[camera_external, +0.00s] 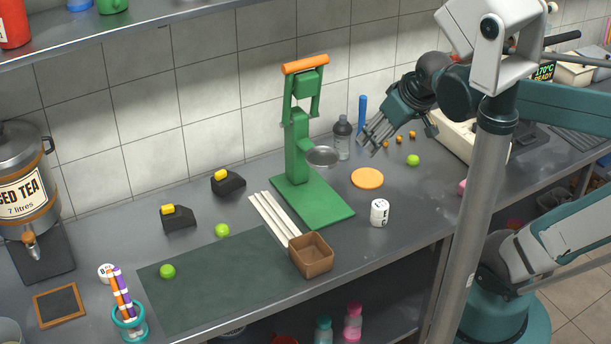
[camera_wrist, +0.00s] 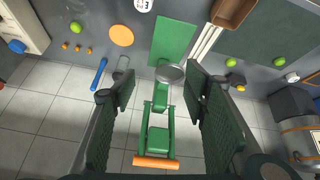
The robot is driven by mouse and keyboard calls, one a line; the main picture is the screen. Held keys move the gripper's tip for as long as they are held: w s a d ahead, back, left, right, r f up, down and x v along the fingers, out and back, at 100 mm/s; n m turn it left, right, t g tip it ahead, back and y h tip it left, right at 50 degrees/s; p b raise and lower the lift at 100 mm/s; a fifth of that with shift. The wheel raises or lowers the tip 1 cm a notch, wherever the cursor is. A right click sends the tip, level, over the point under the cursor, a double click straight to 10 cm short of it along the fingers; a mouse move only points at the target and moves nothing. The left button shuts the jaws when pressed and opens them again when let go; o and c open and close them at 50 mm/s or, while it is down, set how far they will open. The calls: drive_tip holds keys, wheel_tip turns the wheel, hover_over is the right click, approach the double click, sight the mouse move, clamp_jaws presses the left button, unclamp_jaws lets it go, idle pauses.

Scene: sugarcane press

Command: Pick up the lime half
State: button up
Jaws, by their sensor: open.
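Several green, lime-like rounds are in view, and I cannot tell which one is a cut half. One green round (camera_external: 413,160) lies on the counter at the right, near small orange pieces. A second green round (camera_external: 222,230) lies at the dark mat's back edge, and a third green round (camera_external: 168,271) lies on the mat's left part. In the wrist view they appear at the upper left (camera_wrist: 75,27) and at the right (camera_wrist: 231,62) (camera_wrist: 279,61). My gripper (camera_external: 372,142) is open and empty above the counter, right of the green press, apart from all of them.
The green press (camera_external: 297,140) with an orange handle stands mid-counter, a metal bowl (camera_external: 323,156) at its side. A grey bottle (camera_external: 342,138) and blue stick (camera_external: 362,113) stand behind. An orange disc (camera_external: 367,178), white cup (camera_external: 380,212) and brown box (camera_external: 311,256) are nearer the front.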

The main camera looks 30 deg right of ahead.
drive_tip(key=w+a+f+n+g, duration=0.1)
drive_tip(key=w+a+n+g, duration=0.1)
drive_tip(key=w+a+n, duration=0.45)
drive_tip(key=n+g, duration=0.4)
drive_tip(key=n, duration=0.9)
hover_over(221, 226)
drive_tip(key=shift+m, duration=0.25)
wheel_tip(221, 226, down, 23)
drive_tip(key=shift+d+f+b, duration=0.15)
drive_tip(key=shift+b, duration=0.15)
drive_tip(key=shift+a+f, duration=0.25)
drive_tip(key=shift+f, duration=0.1)
drive_tip(key=shift+f, duration=1.25)
drive_tip(key=shift+d+f+b, duration=0.15)
drive_tip(key=shift+f+b, duration=0.45)
drive_tip(key=shift+f, duration=2)
